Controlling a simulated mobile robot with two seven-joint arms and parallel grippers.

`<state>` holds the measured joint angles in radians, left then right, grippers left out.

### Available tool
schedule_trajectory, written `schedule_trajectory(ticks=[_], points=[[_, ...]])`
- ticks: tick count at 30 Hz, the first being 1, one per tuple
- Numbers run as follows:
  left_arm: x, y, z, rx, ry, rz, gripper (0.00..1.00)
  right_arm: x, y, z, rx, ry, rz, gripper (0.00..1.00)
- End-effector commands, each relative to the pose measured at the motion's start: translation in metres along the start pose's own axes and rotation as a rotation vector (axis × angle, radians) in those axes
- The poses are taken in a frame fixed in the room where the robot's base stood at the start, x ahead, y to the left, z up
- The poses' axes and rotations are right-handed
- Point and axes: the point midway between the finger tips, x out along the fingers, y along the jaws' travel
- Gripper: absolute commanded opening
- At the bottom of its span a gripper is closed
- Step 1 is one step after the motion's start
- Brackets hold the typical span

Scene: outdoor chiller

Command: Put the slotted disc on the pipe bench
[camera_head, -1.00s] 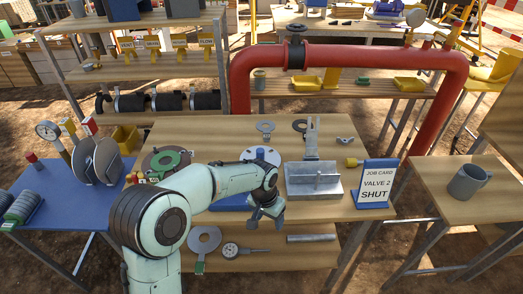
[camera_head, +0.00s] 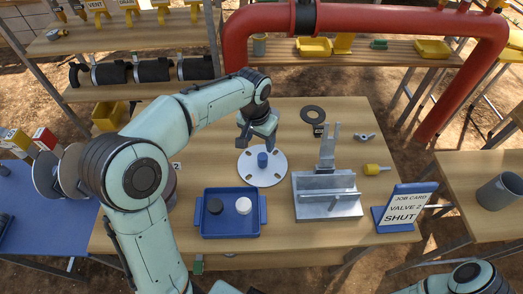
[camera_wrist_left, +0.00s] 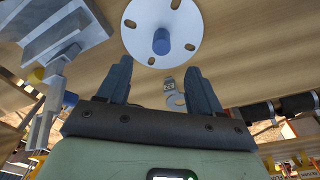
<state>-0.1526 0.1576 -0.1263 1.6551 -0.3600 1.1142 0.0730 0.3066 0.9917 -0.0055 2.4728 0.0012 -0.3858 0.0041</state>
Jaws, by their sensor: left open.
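The slotted disc (camera_head: 275,176) is a white round plate with slots and a blue knob at its centre. It lies flat on the middle wooden table (camera_head: 360,115), behind the blue tray. In the left wrist view the disc (camera_wrist_left: 186,18) shows at the top, beyond the fingertips. My left gripper (camera_head: 258,137) is at the disc's far edge in the head view, with its fingers apart and empty. In the wrist view my left gripper (camera_wrist_left: 160,78) has nothing between its fingers. The bench under the red pipe (camera_head: 385,58) stands at the back. My right gripper is not seen.
A blue tray (camera_head: 232,229) holds a black and a white round piece. A grey metal block (camera_head: 326,204) stands right of the disc, beside a job card (camera_head: 402,208). A dark ring (camera_head: 313,115) lies behind. The red pipe (camera_head: 370,20) arches over the back bench.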

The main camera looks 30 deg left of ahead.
Motion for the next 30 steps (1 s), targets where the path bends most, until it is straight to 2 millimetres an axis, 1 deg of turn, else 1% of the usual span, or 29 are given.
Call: schedule_trajectory(ticks=[2, 4, 9, 12, 15, 20, 26, 30], points=[[0.004, 0.000, 0.001, 0.000, -0.002, -0.001, 0.65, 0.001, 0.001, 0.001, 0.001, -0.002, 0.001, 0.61], [0.015, -0.001, 0.001, 0.000, -0.003, -0.001, 0.65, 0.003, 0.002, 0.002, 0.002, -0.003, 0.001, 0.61], [0.049, -0.001, 0.001, 0.000, -0.005, -0.002, 0.65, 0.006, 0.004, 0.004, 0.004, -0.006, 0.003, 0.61], [0.066, -0.001, 0.000, 0.000, -0.004, -0.002, 0.65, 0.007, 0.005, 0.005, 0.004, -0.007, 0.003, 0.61], [0.076, -0.001, 0.000, 0.000, -0.003, -0.001, 0.65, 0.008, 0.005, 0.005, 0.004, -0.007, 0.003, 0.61], [0.085, -0.002, -0.003, 0.000, 0.000, -0.001, 0.65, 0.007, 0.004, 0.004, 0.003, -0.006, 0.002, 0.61], [0.112, -0.007, -0.013, 0.000, -0.003, -0.002, 0.65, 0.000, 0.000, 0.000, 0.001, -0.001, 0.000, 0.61], [0.129, -0.006, -0.012, 0.000, -0.002, -0.001, 0.65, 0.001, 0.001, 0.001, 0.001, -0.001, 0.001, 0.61]])
